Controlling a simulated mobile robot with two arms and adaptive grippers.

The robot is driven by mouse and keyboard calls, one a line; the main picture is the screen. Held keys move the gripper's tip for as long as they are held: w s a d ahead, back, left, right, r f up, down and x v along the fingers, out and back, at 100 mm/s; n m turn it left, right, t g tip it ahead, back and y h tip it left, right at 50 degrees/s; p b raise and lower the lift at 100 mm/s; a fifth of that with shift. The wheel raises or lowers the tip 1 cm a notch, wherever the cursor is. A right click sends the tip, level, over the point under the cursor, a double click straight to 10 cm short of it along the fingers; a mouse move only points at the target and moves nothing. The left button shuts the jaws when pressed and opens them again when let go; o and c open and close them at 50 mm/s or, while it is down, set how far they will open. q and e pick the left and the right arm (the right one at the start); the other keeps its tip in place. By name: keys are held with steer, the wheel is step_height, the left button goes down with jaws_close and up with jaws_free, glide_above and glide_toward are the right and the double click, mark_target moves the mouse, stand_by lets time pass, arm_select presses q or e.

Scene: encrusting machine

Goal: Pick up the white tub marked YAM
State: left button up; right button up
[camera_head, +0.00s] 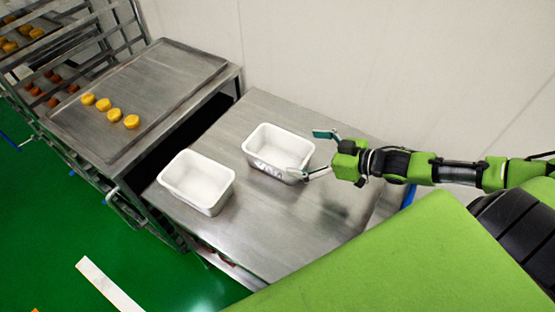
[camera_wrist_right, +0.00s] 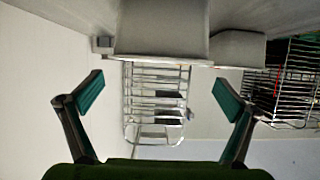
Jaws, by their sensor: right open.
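Two white tubs stand upright on the steel table. The right-hand tub (camera_head: 278,143) has grey lettering on its near side, too small to read surely. The other tub (camera_head: 197,182) stands nearer on the left, with no lettering visible. Both look empty. My right gripper (camera_head: 314,153) is open at the right end of the lettered tub, one finger beyond its far corner and one by its near right corner. It is not closed on it. In the right wrist view the open fingers (camera_wrist_right: 159,95) are empty, with a pale tub (camera_wrist_right: 162,30) ahead at the top. My left gripper is out of view.
The steel table (camera_head: 275,235) is clear in front of the tubs. A tray (camera_head: 160,75) with several yellow pieces lies on a table at left. A rack (camera_head: 75,45) stands behind it. A white wall (camera_head: 330,50) closes the back.

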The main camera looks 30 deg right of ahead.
steer(key=x, duration=0.4)
steer(key=shift+w+a, duration=0.25)
steer(key=p+x, duration=0.1)
steer(key=x, duration=0.2)
steer(key=shift+w+d+f, duration=0.1)
steer(key=shift+d, duration=0.05)
steer(key=shift+w+a+f, duration=0.3)
steer(key=shift+w, duration=0.1)
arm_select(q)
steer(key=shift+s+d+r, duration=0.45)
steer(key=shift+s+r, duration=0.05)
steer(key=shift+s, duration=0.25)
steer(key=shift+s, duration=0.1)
arm_select(e)
steer(key=c, duration=1.5)
